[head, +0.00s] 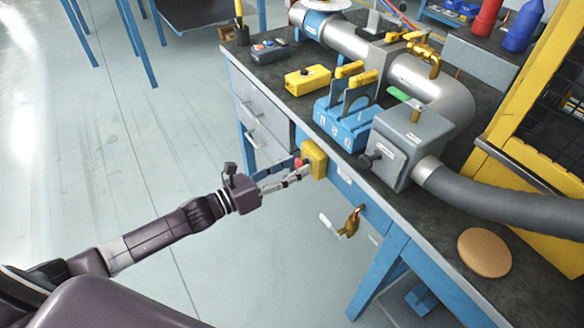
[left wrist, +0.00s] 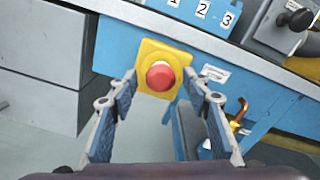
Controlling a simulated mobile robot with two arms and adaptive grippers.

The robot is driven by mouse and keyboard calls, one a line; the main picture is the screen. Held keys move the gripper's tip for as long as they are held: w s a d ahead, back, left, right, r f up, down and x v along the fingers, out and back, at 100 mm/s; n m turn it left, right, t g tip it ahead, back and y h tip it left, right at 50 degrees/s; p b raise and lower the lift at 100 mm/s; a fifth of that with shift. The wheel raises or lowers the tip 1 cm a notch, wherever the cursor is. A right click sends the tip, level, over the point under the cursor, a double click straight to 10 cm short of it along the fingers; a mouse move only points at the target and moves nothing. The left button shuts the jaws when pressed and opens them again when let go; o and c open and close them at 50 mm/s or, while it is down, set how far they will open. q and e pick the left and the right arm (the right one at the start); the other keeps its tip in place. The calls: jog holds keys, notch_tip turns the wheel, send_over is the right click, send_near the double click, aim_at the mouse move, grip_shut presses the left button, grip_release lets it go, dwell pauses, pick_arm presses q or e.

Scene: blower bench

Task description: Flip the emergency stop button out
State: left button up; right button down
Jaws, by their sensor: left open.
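The emergency stop is a red round button (left wrist: 160,76) on a yellow box (left wrist: 149,51), fixed to the blue front of the bench below its top edge. In the head view the yellow box (head: 315,159) shows at the bench front, with the red button (head: 298,163) facing my gripper. My left gripper (head: 292,175) is open and empty just in front of the button. In the left wrist view its two fingers (left wrist: 162,85) stand apart on either side of the box's lower part. I cannot tell whether they touch anything. My right gripper is not in view.
The bench top carries a blue numbered block (head: 345,122), a yellow button box (head: 308,80), a grey box (head: 405,145) with a thick hose, and a round tan disc (head: 484,252). A brass-coloured hook-like part (head: 351,222) hangs at the bench front. The floor at left is clear.

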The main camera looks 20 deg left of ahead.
pick_arm(q)
jog(key=v, duration=1.2)
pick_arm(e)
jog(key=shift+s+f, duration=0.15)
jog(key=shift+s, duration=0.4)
